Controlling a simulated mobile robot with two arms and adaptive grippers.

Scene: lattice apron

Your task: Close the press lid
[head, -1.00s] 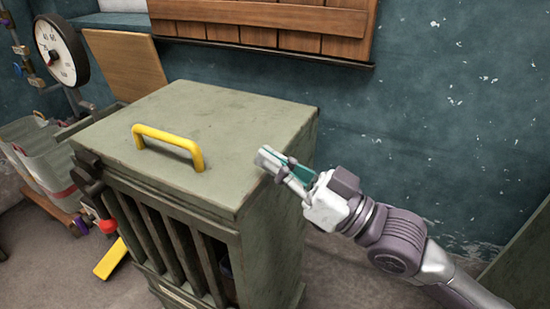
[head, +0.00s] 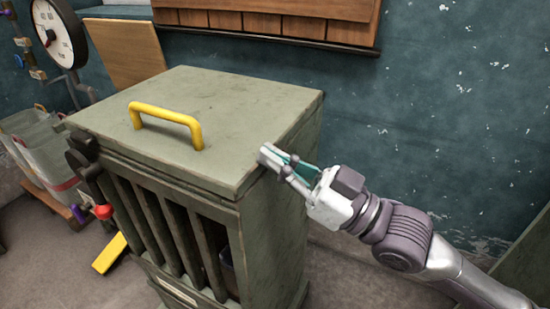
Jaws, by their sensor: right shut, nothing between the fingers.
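The press (head: 272,235) is a grey-green cabinet with vertical slats on its front. Its lid (head: 235,115) lies flat across the top, and I see no clear gap under it. A yellow handle (head: 166,120) stands on the lid toward its front left. My right gripper (head: 268,156) is shut and empty at the right edge of the lid, in front of the press's right side. I cannot tell whether it touches the lid. My left gripper is not in view.
A lever with a red knob (head: 103,211) is on the press's left front, with a yellow piece (head: 109,253) below it. A dial scale (head: 60,34) and pale bins (head: 38,145) stand at the left. A wooden shutter (head: 270,20) hangs on the teal wall behind.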

